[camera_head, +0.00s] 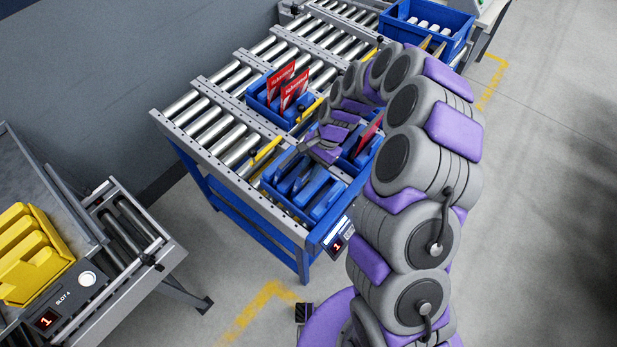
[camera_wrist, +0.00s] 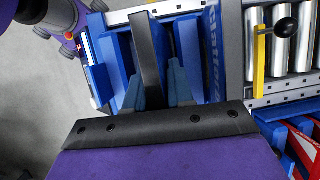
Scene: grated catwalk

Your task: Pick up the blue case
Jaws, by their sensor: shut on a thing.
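Several blue cases (camera_head: 312,187) stand side by side in a blue bin at the near end of the roller conveyor. My gripper (camera_head: 322,154) reaches down over the back of this bin and is shut on a blue case.
Behind is a blue bin with red packets (camera_head: 288,88). A red item (camera_head: 369,133) stands right of my gripper. Yellow stops (camera_head: 266,149) line the roller conveyor (camera_head: 222,130). A yellow case stack (camera_head: 30,250) sits lower left. The floor at right is open.

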